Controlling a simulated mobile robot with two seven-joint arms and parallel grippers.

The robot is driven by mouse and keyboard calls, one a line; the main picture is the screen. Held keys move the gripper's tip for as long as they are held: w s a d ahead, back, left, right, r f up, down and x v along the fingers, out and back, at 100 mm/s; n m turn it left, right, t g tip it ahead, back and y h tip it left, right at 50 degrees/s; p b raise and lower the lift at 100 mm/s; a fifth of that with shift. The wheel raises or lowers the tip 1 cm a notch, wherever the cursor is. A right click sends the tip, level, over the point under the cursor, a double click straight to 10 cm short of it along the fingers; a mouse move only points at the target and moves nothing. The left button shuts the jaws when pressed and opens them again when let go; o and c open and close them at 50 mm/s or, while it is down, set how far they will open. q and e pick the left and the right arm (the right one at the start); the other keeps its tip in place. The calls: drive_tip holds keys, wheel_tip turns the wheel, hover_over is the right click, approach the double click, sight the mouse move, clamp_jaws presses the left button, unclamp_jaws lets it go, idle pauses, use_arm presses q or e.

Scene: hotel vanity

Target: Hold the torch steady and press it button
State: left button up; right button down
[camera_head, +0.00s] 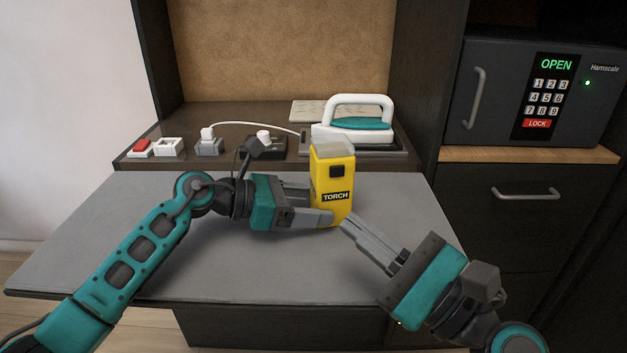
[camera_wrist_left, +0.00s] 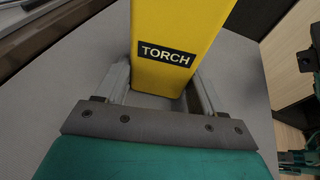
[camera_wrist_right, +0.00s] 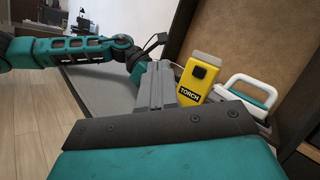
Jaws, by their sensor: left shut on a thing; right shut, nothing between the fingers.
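The yellow torch (camera_head: 333,183) stands upright on the grey tabletop, with a clear top, a black button (camera_head: 337,171) and a black "TORCH" label on its front. My left gripper (camera_head: 322,203) is shut on the torch's lower body, one finger on each side. The torch's lower part between the fingers also shows in the left wrist view (camera_wrist_left: 178,40). My right gripper (camera_head: 346,222) is shut and empty. Its tips are in front of the torch, low and slightly right of it, below the button. In the right wrist view the torch (camera_wrist_right: 195,82) is beyond my shut fingers.
A white and teal iron (camera_head: 352,125) rests on a raised shelf behind the torch. Sockets, a red switch (camera_head: 140,148) and a plug with a cable lie left of it. A dark safe (camera_head: 500,90) reading "OPEN" is at right. The grey tabletop (camera_head: 330,270) is clear in front.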

approach(320, 166)
drive_tip(key=shift+g, duration=0.3)
drive_tip(key=shift+s+r+x, duration=0.15)
drive_tip(key=shift+x, duration=0.95)
drive_tip(key=shift+s+r+x, duration=0.1)
drive_tip(key=shift+s+x, duration=0.05)
drive_tip(key=shift+x, duration=0.9)
drive_tip(key=shift+a, duration=0.15)
drive_tip(key=shift+w+a, duration=0.1)
drive_tip(key=shift+w, duration=0.3)
drive_tip(key=shift+w, duration=0.25)
idle(0.5)
drive_tip(key=shift+s, duration=0.7)
drive_tip(key=shift+s, duration=0.1)
